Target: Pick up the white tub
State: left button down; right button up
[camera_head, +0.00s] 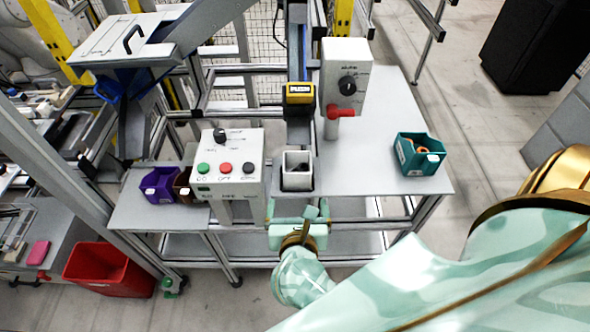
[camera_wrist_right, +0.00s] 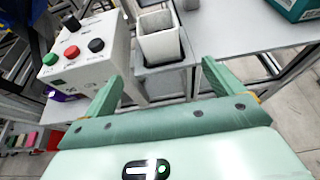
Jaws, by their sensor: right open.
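The white tub (camera_head: 297,182) is a small, square, open-topped container standing upright near the front edge of the grey table, on a dark base. It also shows in the right wrist view (camera_wrist_right: 161,47), beyond my fingers. Something grey shows inside it, too small to identify. My right gripper (camera_head: 297,206) is just in front of the tub on the near side of the table edge. Its two green fingers are spread apart and empty, and in the right wrist view the gap (camera_wrist_right: 163,80) faces the tub. My left gripper is not in view.
A white control box (camera_head: 228,165) with green, red and black buttons stands close left of the tub.

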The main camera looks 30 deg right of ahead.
aim_at(297, 180)
jog(key=x, duration=1)
jog(key=shift+w+d+f+b, duration=0.1)
jog(key=shift+w+b, duration=0.05)
jog(key=shift+b, duration=0.15)
jog(key=shift+w+d+f, duration=0.2)
jog(key=shift+w+d, duration=0.1)
jog(key=shift+w, duration=0.2)
jog(key=x, duration=0.4)
jog(key=shift+w+d, duration=0.15)
jog(key=shift+w, duration=0.05)
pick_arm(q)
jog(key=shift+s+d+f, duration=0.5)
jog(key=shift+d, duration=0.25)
pick_arm(e)
jog(key=c, duration=1.1)
